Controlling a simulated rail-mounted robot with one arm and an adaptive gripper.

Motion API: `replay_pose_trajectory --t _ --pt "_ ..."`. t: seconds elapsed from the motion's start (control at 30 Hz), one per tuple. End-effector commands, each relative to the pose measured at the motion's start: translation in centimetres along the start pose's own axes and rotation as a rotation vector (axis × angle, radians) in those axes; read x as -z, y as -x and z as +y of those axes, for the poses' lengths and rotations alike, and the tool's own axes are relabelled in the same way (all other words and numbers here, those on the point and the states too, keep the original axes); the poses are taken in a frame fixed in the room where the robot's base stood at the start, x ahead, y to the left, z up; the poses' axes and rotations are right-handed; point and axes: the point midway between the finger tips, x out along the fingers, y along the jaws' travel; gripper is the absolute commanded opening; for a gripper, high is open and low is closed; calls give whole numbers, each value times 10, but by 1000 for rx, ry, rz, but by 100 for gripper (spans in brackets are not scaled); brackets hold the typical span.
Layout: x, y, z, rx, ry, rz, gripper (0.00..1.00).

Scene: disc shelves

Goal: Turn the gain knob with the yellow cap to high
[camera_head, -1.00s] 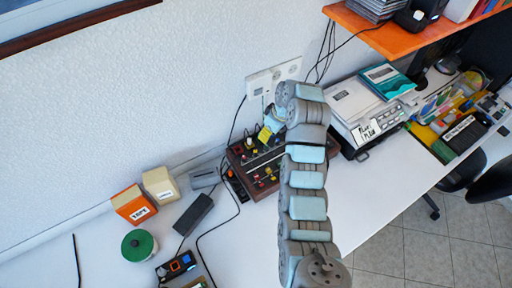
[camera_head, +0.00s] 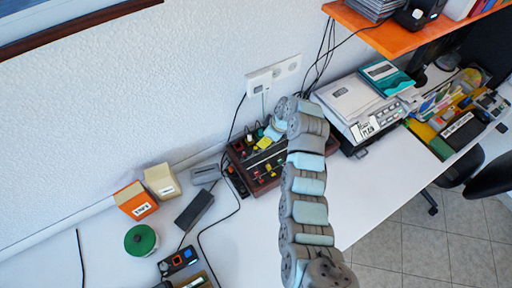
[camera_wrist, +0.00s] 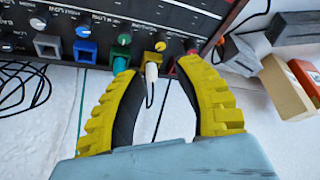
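The control box (camera_head: 266,182) is a dark panel with wooden sides against the wall. In the wrist view its panel (camera_wrist: 110,8) shows a row of knobs with coloured caps. The yellow-capped knob (camera_wrist: 160,46) is between the green-capped knob (camera_wrist: 124,39) and a red one (camera_wrist: 190,44). Below it a white plug (camera_wrist: 151,73) sits in a yellow socket. My gripper (camera_wrist: 158,68) is open, its yellow fingers on either side of the white plug, with the yellow knob just beyond the tips. Contact cannot be told. In the head view my gripper (camera_head: 268,137) is partly hidden by my arm.
Left of the box are a black adapter (camera_head: 194,210), a grey block (camera_head: 205,174), an orange box (camera_head: 136,200), a cream box (camera_head: 162,181) and a green-topped spool (camera_head: 140,240). A printer-like device (camera_head: 362,108) stands at right. Cables cross the white desk.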

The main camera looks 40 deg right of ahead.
Motion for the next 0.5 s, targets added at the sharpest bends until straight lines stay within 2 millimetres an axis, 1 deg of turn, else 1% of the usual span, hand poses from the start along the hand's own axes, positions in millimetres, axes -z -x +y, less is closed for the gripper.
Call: replay_pose_trajectory --t 0.07,0.5 --pt "0 -11 -2 5 0 -1 33" --pt "-1 -51 -2 5 -2 -3 33"
